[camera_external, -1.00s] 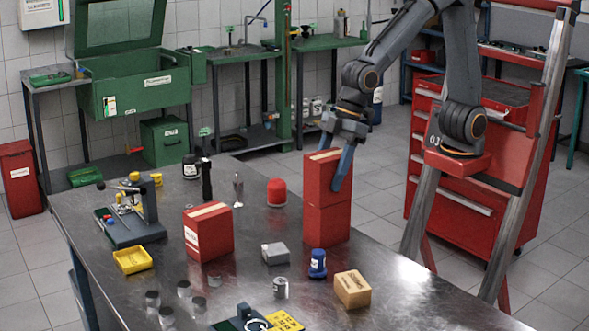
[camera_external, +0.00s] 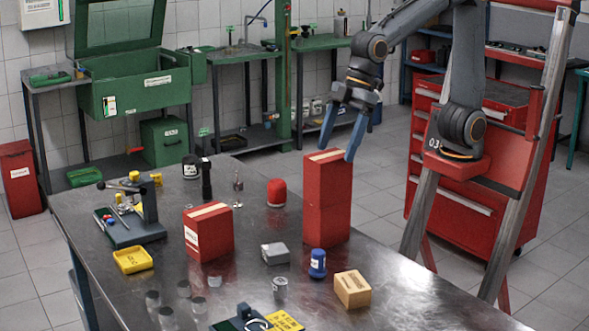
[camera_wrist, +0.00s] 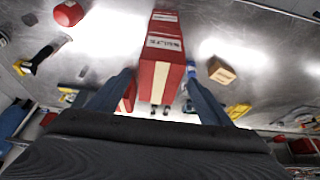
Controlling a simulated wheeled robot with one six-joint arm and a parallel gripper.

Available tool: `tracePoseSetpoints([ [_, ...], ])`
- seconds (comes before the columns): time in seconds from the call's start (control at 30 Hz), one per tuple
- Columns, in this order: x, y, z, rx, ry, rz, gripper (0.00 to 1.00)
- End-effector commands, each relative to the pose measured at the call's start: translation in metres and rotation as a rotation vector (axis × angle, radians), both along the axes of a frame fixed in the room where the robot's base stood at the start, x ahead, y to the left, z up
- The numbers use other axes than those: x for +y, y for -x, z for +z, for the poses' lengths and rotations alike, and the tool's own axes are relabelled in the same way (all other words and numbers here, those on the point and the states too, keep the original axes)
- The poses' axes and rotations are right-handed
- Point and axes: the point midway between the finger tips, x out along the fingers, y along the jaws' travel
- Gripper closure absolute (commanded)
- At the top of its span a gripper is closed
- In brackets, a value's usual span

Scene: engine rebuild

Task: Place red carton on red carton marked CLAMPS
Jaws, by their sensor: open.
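Two red cartons are stacked upright on the metal table. The upper red carton (camera_external: 327,180) sits squarely on the lower red carton (camera_external: 326,224), with edges nearly lined up. The stack also shows between my fingers in the wrist view, with the upper carton (camera_wrist: 160,82) nearest. White labels show there, but I cannot read them surely. My gripper (camera_external: 340,143) is open and empty, just above the upper carton, its fingertips around the top and apart from it. A third red carton (camera_external: 208,232) with a white label stands apart to the left.
A blue bottle (camera_external: 317,263), a grey box (camera_external: 275,253) and a tan box (camera_external: 352,289) stand in front of the stack. A red cap-like object (camera_external: 277,192) stands behind left. A small press (camera_external: 130,215) and yellow tray (camera_external: 132,260) are at left.

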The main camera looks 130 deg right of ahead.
Motion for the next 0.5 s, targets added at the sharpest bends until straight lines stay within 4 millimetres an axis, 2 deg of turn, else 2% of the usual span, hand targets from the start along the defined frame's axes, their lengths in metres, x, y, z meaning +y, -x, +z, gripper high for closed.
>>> tracePoseSetpoints([
  [0.1, 0.0, 0.008, 0.019, -0.003, 0.0, 0.0, 0.27],
  [0.23, 0.0, 0.013, 0.033, -0.001, 0.0, 0.0, 0.27],
  [0.43, 0.0, 0.017, 0.039, 0.001, 0.0, 0.0, 0.27],
  [0.5, 0.0, 0.018, 0.032, 0.01, 0.0, 0.0, 0.27],
])
